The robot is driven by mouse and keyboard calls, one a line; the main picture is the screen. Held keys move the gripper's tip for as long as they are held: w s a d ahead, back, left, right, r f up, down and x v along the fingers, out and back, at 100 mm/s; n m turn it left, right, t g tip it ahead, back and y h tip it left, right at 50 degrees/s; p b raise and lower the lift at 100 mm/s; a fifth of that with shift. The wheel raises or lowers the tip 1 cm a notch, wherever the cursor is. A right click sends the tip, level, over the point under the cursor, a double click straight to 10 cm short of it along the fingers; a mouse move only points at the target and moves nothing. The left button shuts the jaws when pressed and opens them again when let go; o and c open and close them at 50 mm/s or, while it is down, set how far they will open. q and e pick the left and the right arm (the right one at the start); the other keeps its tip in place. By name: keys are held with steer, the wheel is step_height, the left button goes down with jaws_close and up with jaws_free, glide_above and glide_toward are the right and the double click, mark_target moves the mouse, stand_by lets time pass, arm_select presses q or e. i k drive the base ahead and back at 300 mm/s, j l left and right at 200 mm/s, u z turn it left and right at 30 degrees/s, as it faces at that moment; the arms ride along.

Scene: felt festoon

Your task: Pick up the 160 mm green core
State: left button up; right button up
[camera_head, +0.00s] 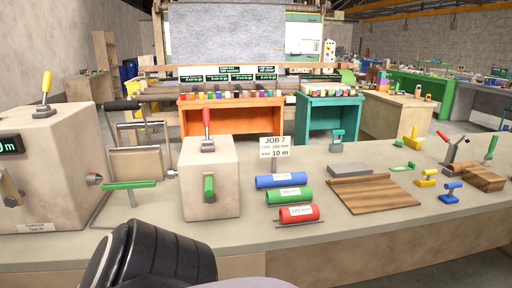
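The green core (289,195) is a short cylinder with a white label, which seems to read 160 mm. It lies on its side on the grey bench, between a blue core (281,181) behind it and a red core (299,214) in front. The three lie roughly parallel and slightly apart. A "JOB 7" sign (274,147) stands behind them, showing 160 mm and 10 m. A black rounded part of my own body shows at the bottom left, well short of the cores. No fingers of either gripper are in view.
Left of the cores stands a beige box (209,178) with a red lever and green handle. A larger beige machine (50,160) stands further left. A brown wooden board (373,194) and a grey block (350,171) lie right of the cores. Bench in front of the cores is clear.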

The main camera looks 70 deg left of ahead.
mark_target(274, 197)
steer(key=u, duration=2.1)
